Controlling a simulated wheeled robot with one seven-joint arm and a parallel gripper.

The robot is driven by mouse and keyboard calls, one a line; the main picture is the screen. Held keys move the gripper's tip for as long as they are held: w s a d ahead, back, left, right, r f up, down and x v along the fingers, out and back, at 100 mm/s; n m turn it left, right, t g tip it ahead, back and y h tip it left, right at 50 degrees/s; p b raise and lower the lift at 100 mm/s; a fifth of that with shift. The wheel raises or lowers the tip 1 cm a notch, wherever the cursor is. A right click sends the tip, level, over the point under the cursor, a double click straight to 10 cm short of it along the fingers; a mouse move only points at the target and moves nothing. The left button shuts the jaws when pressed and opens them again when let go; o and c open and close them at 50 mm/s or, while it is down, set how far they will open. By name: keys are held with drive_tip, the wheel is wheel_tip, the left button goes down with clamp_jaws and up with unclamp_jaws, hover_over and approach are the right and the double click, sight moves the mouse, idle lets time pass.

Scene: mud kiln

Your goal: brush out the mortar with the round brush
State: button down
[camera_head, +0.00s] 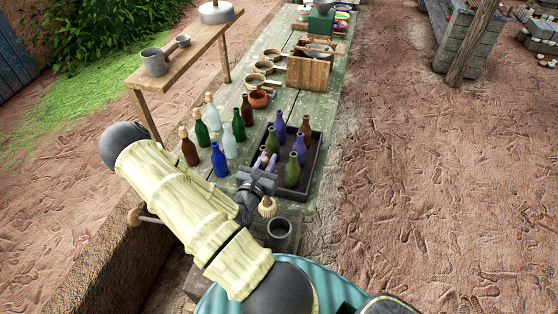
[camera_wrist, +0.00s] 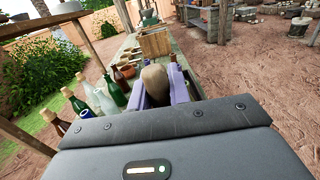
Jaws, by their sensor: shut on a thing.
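My gripper (camera_head: 264,163) is out over the near part of the green table, by the dark bottle tray. In the wrist view its two purple fingers (camera_wrist: 167,96) are shut on a tan, rounded thing (camera_wrist: 155,82), which seems to be an end of the round brush. The brush's far part is hidden. A small tan, bulbous piece (camera_head: 267,207) shows just below the gripper in the head view; I cannot tell whether it belongs to the brush. A grey round vessel (camera_head: 279,230), perhaps the mortar, stands open at the table's near end, below the gripper.
Corked and open bottles (camera_head: 220,158) stand left of the gripper. The dark tray (camera_head: 309,170) holds purple, green and brown bottles. A terracotta bowl (camera_head: 259,99), handled pans and a wooden box (camera_head: 307,74) stand farther along. A wooden shelf (camera_head: 185,58) with a grey mug is at left.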

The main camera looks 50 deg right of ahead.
drive_tip(key=a+r+m+g+p, duration=0.2)
drive_tip(key=a+r+g+p, duration=0.1)
drive_tip(key=a, duration=0.6)
drive_tip(key=w+a+r+m+g+p, duration=0.1)
drive_tip(key=a+r+g+p, duration=0.2)
drive_tip(key=a+p, duration=0.3)
drive_tip(key=a+r, duration=0.1)
drive_tip(key=a, duration=0.3)
drive_tip(key=shift+w+a+r+m+h, duration=0.2)
drive_tip(key=shift+w+r+m+h, duration=0.05)
drive_tip(key=shift+r+m+h, duration=0.15)
drive_tip(key=shift+f, duration=0.15)
wheel_tip(320, 180, down, 21)
drive_tip(key=b, duration=1.6)
drive_tip(key=shift+f, duration=0.15)
wheel_tip(320, 180, up, 7)
drive_tip(key=p, duration=0.5)
